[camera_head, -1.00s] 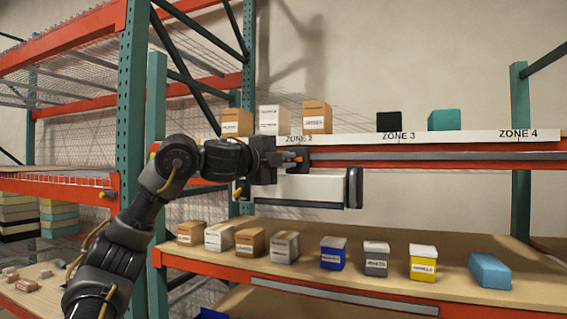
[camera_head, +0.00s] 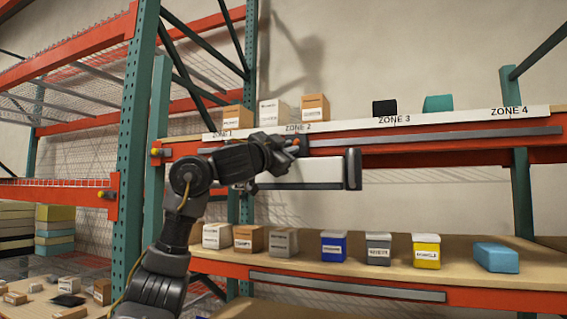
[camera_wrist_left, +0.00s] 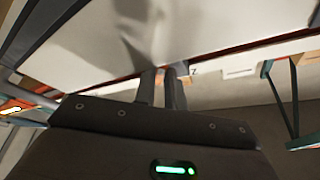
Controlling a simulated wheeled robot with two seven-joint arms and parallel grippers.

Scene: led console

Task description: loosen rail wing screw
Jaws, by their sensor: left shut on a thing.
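A white console (camera_head: 310,172) with a black right end cap hangs beneath the grey rail on the shelf's orange beam, below the Zone 2 label. Its left part is hidden behind my wrist. A small orange part, seemingly the wing screw (camera_head: 294,141), shows at the rail clamp above the console. My left gripper (camera_head: 284,146) is at this clamp, its jaws shut on the screw as far as I can tell. In the left wrist view the two fingers (camera_wrist_left: 163,78) stand close together; what lies between their tips is mostly hidden. My right gripper is not in view.
Boxes (camera_head: 314,107) stand on the top shelf just above the rail. Several boxes and tubs (camera_head: 426,251) line the lower shelf (camera_head: 460,270). A teal upright (camera_head: 135,150) stands left of my arm. Open space lies right of the console.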

